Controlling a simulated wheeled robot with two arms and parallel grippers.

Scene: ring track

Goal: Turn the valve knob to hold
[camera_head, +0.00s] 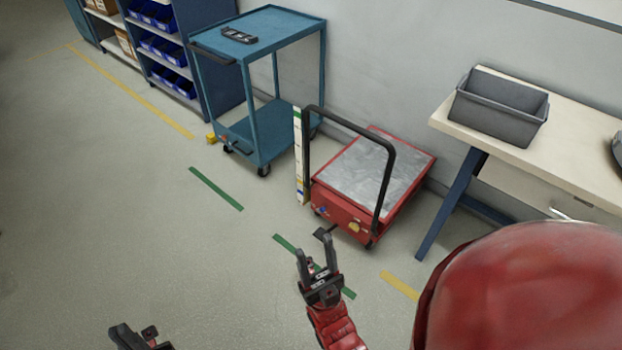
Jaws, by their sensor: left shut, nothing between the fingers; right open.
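A red lift cart (343,211) with a grey metal top and a black push handle stands on the floor near the wall. On its front face is a round yellow knob (354,227), with a small blue part (322,211) to its left. Which of these is the valve knob, and how it is set, is too small to tell. My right gripper (315,250) is open and empty, in front of the cart and apart from the knob. My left gripper (140,336) is shut and empty at the bottom edge, partly cut off.
A white marked post (300,160) stands at the cart's left corner. A blue trolley (259,125) stands to the left. A workbench (502,141) with a grey bin (498,108) is at the right. The floor at left is clear.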

